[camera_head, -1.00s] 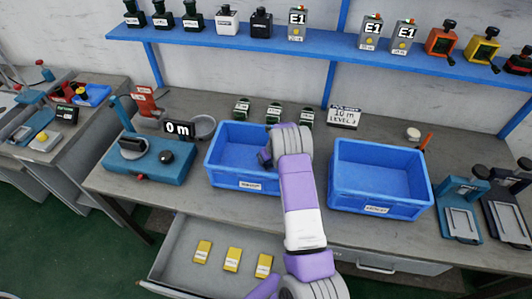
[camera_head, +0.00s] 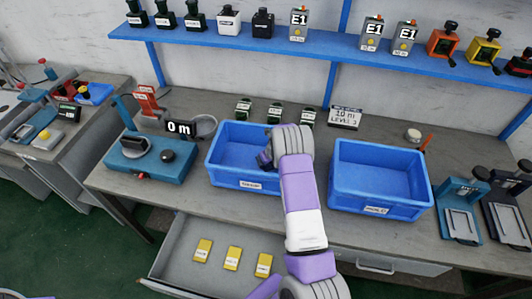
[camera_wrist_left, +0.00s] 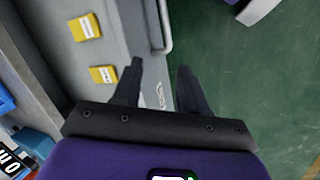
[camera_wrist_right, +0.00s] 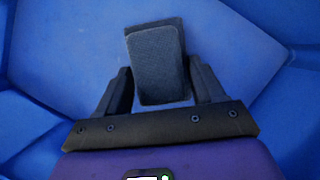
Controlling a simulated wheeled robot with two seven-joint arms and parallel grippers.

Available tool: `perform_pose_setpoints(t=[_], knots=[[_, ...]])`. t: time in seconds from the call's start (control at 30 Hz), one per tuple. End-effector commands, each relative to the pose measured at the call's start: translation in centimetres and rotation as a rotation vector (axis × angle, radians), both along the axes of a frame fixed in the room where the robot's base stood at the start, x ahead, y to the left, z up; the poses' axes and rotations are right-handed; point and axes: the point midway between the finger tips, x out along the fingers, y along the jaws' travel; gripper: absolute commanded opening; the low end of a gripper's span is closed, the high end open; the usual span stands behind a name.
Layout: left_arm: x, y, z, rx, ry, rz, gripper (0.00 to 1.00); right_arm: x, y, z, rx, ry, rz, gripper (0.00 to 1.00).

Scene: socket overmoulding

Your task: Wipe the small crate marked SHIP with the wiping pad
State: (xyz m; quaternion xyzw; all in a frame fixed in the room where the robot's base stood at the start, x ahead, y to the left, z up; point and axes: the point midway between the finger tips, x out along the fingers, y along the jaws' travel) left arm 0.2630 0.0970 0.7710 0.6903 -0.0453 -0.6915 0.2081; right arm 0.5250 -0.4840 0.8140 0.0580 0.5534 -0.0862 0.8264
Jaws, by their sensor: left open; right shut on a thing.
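Two blue crates stand on the bench: a left crate (camera_head: 222,178) and a right crate (camera_head: 340,196). Each has a small white front label, too small to read for certain. My right gripper (camera_head: 265,160) is inside the left crate, its fingers partly hidden by my arm. In the right wrist view, my right gripper (camera_wrist_right: 160,78) is shut on the dark grey wiping pad (camera_wrist_right: 157,55), with blue crate surfaces all around. I cannot tell whether the pad touches them. My left gripper (camera_wrist_left: 159,68) is open and empty, above the drawer's edge; it is not seen in the head view.
An open drawer (camera_head: 210,278) below holds yellow blocks (camera_head: 232,258). A teal device (camera_head: 150,160) with a "0 m" display (camera_head: 183,129) stands left of the crates. A blue shelf (camera_head: 330,50) runs above.

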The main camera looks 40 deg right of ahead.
Motion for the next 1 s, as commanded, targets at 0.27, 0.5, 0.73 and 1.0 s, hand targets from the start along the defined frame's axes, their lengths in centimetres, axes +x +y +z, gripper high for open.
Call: perform_pose_setpoints(t=[0.27, 0.5, 0.73, 1.0], knots=[[0.0, 0.0, 1.1, 0.0, 0.001, 0.0, 0.43, -0.3, 1.7, 0.4, -0.001, 0.0, 0.0, 0.4], [0.0, 0.0, 3.0, 0.0, 0.0, 0.0, 0.43, -0.7, 1.3, 3.4, 0.0, 0.0, -0.007, 0.4], [0.0, 0.0, 4.7, 0.0, 0.0, 0.0, 0.43, -1.0, 0.9, 5.6, -0.002, -0.001, -0.015, 0.4], [0.0, 0.0, 6.5, 0.0, 0.0, 0.0, 0.43, -1.3, 0.6, 7.7, -0.001, 0.0, -0.021, 0.4]])
